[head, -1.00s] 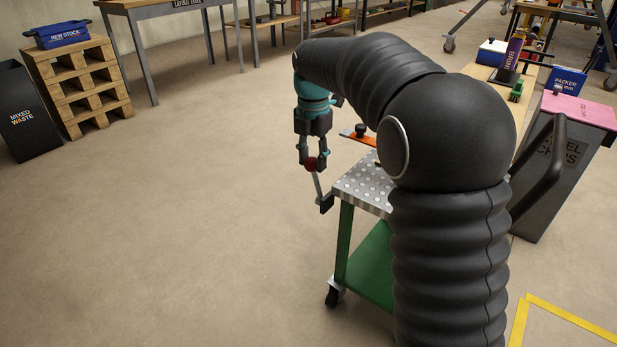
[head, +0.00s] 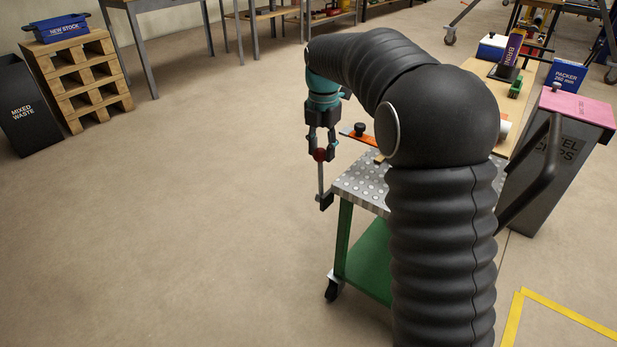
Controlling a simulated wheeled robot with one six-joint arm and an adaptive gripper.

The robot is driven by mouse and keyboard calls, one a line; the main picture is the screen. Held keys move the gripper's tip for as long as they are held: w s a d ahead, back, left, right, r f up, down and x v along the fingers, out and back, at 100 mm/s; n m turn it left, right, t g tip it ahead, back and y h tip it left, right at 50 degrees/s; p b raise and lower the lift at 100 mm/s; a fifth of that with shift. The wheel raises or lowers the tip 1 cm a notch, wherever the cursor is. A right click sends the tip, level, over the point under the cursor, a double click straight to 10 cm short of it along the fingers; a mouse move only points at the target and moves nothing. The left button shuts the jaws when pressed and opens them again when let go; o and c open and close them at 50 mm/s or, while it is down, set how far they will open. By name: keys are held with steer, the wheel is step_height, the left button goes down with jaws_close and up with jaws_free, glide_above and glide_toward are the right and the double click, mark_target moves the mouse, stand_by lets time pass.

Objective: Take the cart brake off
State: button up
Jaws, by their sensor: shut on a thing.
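The cart (head: 352,189) has a dimpled metal top, green legs and a green lower shelf (head: 370,262). The brake lever (head: 320,179) is a thin metal rod with a red knob (head: 320,155), set on a dark block (head: 325,201) at the cart's left corner. The lever stands almost upright. My gripper (head: 320,153) points down with its fingers shut on the red knob. A black caster (head: 333,290) shows under the near left leg. My arm hides much of the cart's right side.
An orange piece with a black knob (head: 359,130) lies at the cart top's far edge. Behind my arm stand a wooden-topped bench (head: 478,68) and a dark bin with a pink lid (head: 578,106). The floor to the left is clear up to the pallets (head: 85,85).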

steer(key=shift+w+d+p, duration=0.95)
steer(key=shift+w, duration=0.25)
steer(key=shift+w+d, duration=0.3)
steer(key=shift+w, duration=0.05)
steer(key=shift+w+d+f+p, duration=0.35)
steer(key=shift+w+d, duration=0.25)
steer(key=shift+w, duration=0.15)
steer(key=shift+w+d+f+p, duration=0.25)
steer(key=shift+w+d+f, duration=0.1)
steer(key=shift+w+d, duration=0.3)
steer(key=shift+o, duration=1.4)
steer(key=shift+w, duration=0.15)
steer(key=o, duration=0.4)
step_height(320, 180, up, 7)
